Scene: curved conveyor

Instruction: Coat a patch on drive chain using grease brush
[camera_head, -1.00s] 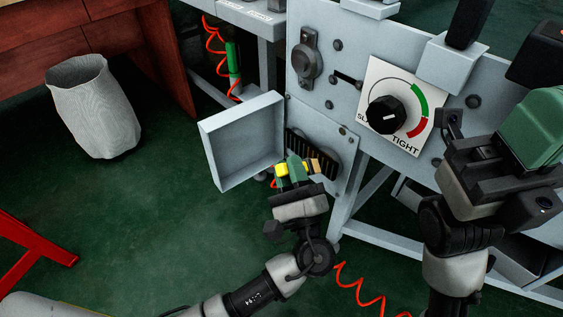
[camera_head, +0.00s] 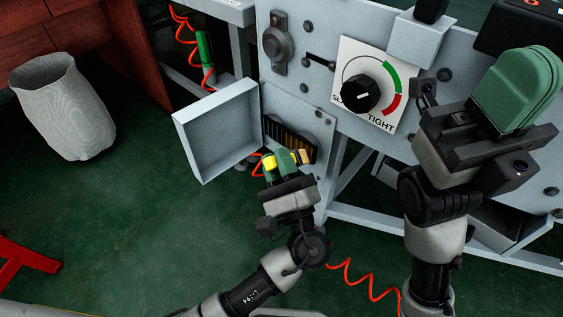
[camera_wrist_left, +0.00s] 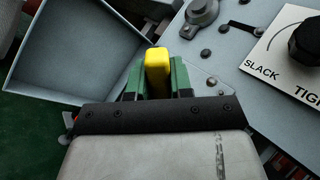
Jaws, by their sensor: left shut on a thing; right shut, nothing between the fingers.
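My left gripper (camera_head: 283,164) has green fingers and is shut on the grease brush (camera_head: 269,163), whose yellow part shows between the fingers. The yellow part also shows in the left wrist view (camera_wrist_left: 158,72). A tan piece (camera_head: 305,156) shows at the right of the fingers, probably the brush's bristle end. The drive chain (camera_head: 284,134) shows as a dark, slatted strip in the opening beside the open cover. The gripper is just in front of and below it; I cannot tell if the brush touches it. My right gripper (camera_head: 517,88) is shut and empty at the right.
The open box-like cover (camera_head: 217,130) stands left of my left gripper. A tension dial (camera_head: 360,94) marked slack and tight is on the grey machine panel (camera_head: 300,93). A pale bin (camera_head: 62,107) stands on the green floor. Red coiled hoses hang nearby.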

